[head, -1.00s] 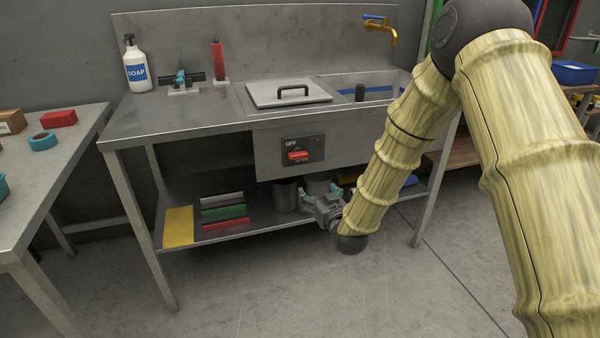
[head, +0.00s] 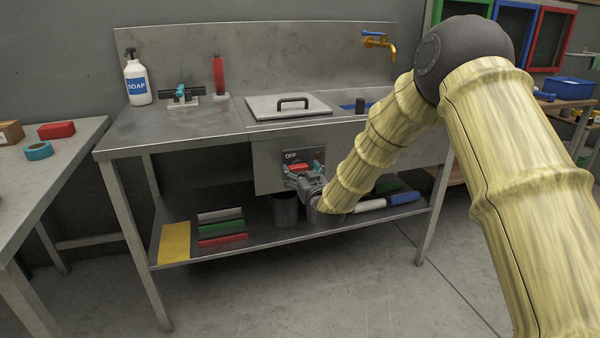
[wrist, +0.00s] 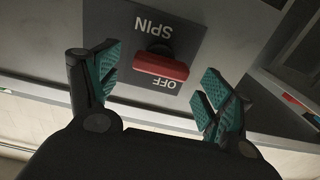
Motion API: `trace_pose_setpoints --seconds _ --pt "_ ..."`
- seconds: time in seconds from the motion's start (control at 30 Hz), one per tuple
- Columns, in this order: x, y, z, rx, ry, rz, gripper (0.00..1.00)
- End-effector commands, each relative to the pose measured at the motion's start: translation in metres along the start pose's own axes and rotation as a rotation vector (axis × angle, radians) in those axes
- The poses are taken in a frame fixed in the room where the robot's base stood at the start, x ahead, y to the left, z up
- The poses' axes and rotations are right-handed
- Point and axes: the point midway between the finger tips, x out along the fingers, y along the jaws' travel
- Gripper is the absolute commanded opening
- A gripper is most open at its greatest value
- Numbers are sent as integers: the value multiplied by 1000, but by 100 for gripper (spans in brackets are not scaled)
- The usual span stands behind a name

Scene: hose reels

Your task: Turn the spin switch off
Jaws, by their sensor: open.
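The spin switch (head: 299,167) is a red handle on a dark plate on the sink unit's front panel. In the wrist view the red handle (wrist: 160,67) lies between the words SPIN and OFF, seen upside down. My gripper (head: 301,176) is in front of the plate, just below the switch, and partly covers it. In the wrist view my gripper (wrist: 158,88) is open, with one teal-padded finger on each side of the handle. No finger visibly touches the handle.
The steel sink unit (head: 185,128) carries a lidded basin (head: 262,107), a soap bottle (head: 137,80) and an orange tap (head: 381,42). Its lower shelf (head: 275,244) holds coloured bars and dark cylinders. A side table (head: 60,160) stands at left.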

Motion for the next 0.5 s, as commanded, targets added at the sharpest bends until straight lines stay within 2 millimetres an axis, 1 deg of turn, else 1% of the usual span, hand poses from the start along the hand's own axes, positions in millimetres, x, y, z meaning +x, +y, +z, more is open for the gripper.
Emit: trace_pose_setpoints --seconds 0.1,0.2,0.5 --pt "12 0 1 0 0 0 80" --pt "17 0 1 0 0 0 80" --pt "20 0 0 0 -1 0 80"
